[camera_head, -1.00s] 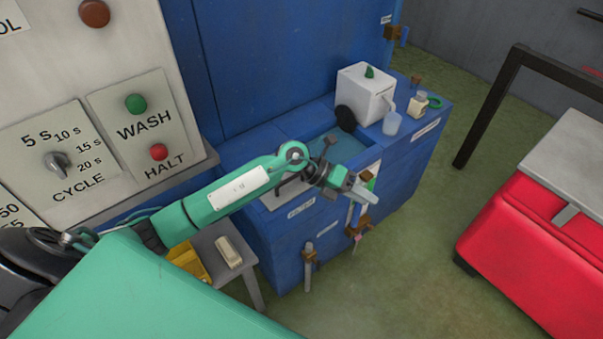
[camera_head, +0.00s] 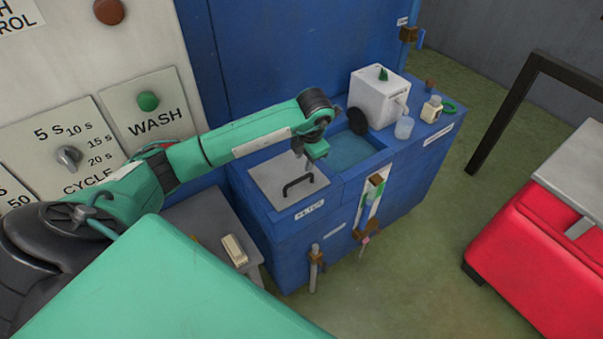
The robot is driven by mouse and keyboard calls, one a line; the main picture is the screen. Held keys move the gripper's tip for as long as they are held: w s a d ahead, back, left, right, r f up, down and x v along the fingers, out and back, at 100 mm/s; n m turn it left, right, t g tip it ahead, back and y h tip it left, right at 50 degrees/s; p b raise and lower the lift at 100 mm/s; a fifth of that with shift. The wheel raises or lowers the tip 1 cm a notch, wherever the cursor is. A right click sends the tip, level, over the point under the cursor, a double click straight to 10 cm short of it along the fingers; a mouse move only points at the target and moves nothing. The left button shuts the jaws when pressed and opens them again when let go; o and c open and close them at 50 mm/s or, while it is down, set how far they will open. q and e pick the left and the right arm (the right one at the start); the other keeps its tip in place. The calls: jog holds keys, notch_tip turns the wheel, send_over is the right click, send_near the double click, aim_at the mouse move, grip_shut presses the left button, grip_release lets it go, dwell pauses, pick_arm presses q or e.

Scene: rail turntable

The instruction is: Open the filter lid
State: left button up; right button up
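The filter lid (camera_head: 274,190) is a light grey square plate with a dark bar handle (camera_head: 298,184). It lies flat and closed on the top of the blue cabinet, behind a small label that appears to read FILTER (camera_head: 309,210). My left gripper (camera_head: 308,157) points down just above and behind the handle, near the lid's back right corner. It looks apart from the handle. The wrist partly hides its fingers, so their opening does not show. My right gripper is out of view.
An open basin of bluish water (camera_head: 347,150) lies right of the lid. Beyond it stand a white box (camera_head: 374,94), a clear cup (camera_head: 404,128) and a small bottle (camera_head: 431,108). A grey side table (camera_head: 205,217) is at left.

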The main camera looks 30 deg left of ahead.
aim_at(300, 179)
pick_arm(q)
jog(key=f, duration=0.3)
jog(key=a+f+p, duration=0.1)
jog(key=f, duration=0.2)
jog(key=f+p, duration=0.1)
jog(key=f, duration=0.2)
jog(key=shift+w+a+f, duration=0.25)
jog(key=shift+w+a, duration=0.1)
jog(key=shift+c, duration=0.4)
grip_shut()
